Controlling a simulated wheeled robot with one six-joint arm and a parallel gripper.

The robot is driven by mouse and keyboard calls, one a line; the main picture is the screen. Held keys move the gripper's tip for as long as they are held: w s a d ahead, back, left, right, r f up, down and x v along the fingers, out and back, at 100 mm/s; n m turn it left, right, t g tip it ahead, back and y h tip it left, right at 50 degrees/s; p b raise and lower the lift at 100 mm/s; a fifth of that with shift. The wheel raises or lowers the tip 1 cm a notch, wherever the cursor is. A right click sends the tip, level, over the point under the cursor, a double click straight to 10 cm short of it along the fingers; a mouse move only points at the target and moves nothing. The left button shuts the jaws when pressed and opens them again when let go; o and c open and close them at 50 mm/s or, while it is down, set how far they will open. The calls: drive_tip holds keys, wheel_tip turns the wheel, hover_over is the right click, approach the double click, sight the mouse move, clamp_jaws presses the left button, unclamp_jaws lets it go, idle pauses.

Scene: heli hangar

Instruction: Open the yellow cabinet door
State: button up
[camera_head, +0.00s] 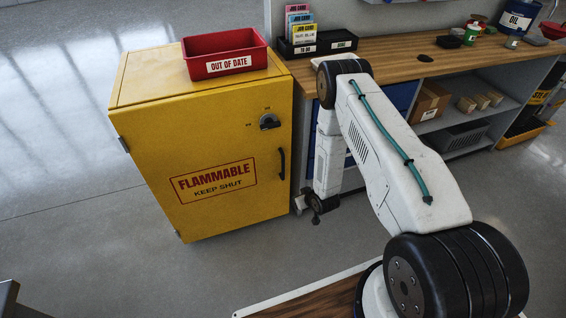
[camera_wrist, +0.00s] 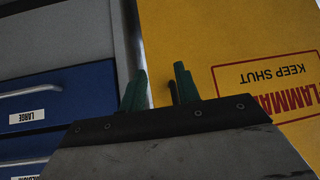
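The yellow cabinet (camera_head: 140,95) stands at the left of the head view. Its front door (camera_head: 215,140) looks shut and carries a "FLAMMABLE KEEP SHUT" label; the door also fills the right of the wrist view (camera_wrist: 215,30). A black upright handle (camera_head: 282,163) sits at the door's right edge, below a dark round latch (camera_head: 269,121). My gripper (camera_wrist: 160,80) has two green fingers spread apart. The dark handle (camera_wrist: 173,92) shows beyond them, close to the right finger; contact cannot be told. In the head view my gripper (camera_head: 318,205) hangs right of the door, its fingers unclear.
A red "OUT OF DATE" bin (camera_head: 225,55) sits on the cabinet. A wooden workbench (camera_head: 400,50) with shelves stands close on the right. Its blue drawers (camera_wrist: 60,95) show in the wrist view. The floor (camera_head: 60,220) in front and left of the cabinet is clear.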

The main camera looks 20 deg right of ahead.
drive_tip(key=w+a+r+t+y, duration=0.2)
drive_tip(key=w+r+t, duration=0.4)
drive_tip(key=r+t, duration=0.3)
drive_tip(key=shift+n, duration=0.3)
drive_tip(key=w, duration=0.5)
drive_tip(key=w+a, duration=0.1)
drive_tip(key=w, duration=0.1)
drive_tip(key=shift+w+r, duration=0.15)
drive_tip(key=shift+w, duration=0.1)
drive_tip(key=shift+c, duration=0.3)
clamp_jaws()
